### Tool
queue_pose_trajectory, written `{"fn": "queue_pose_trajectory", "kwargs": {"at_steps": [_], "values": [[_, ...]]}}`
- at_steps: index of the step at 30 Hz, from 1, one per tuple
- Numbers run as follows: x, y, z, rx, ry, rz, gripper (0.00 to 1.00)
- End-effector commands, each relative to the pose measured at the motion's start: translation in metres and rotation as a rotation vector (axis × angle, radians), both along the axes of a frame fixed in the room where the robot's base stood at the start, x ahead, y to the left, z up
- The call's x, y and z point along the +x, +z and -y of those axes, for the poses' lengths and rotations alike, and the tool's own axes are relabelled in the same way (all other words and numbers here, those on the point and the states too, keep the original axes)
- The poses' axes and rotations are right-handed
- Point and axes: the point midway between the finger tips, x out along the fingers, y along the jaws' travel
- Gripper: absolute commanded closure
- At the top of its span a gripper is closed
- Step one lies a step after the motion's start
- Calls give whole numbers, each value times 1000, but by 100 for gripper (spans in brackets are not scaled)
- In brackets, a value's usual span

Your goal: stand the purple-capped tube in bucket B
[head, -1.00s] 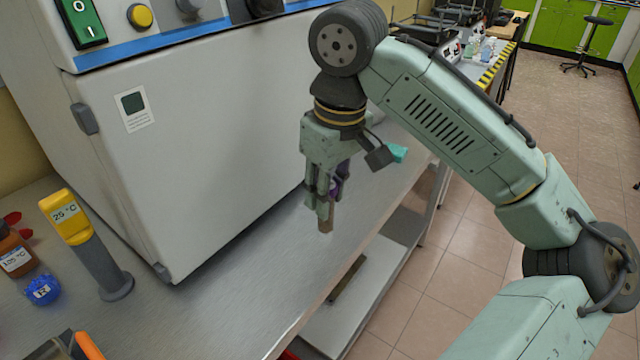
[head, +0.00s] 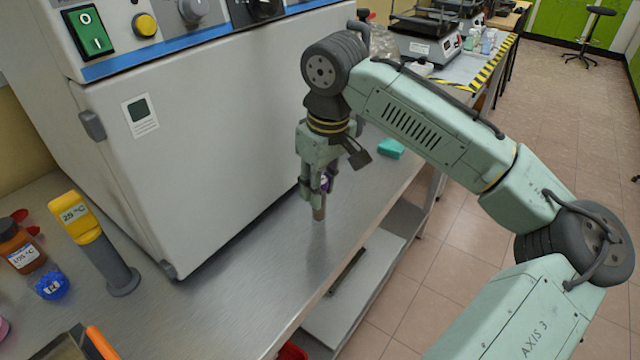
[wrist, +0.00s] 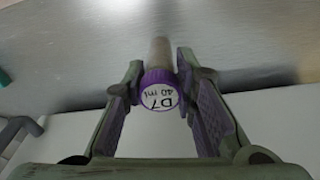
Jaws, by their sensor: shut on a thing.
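The purple-capped tube (wrist: 160,90) is held upright between the fingers of my gripper (wrist: 158,103). In the head view my gripper (head: 318,190) is above the metal bench, and the tube's brownish lower end (head: 319,212) hangs below the fingers. Only a little purple shows there. Whether the tube's foot touches the bench is hard to tell. I cannot make out bucket B in these frames.
A large grey cabinet (head: 200,160) stands left of my gripper. A yellow 25 °C device (head: 80,215), a brown bottle (head: 20,247) and a blue cap (head: 52,286) are at left. A teal block (head: 391,148) lies behind. The bench (head: 245,265) in front is clear.

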Motion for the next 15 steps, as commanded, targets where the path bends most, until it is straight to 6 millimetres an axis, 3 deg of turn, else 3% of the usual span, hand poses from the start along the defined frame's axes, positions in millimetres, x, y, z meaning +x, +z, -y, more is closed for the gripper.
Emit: {"fn": "queue_pose_trajectory", "kwargs": {"at_steps": [2,3,12,15], "values": [[0,-3,0,2,0,-1,100],[0,-3,0,1,0,-1,74],[0,-3,0,0,0,0,54],[0,-3,0,0,0,0,54]]}}
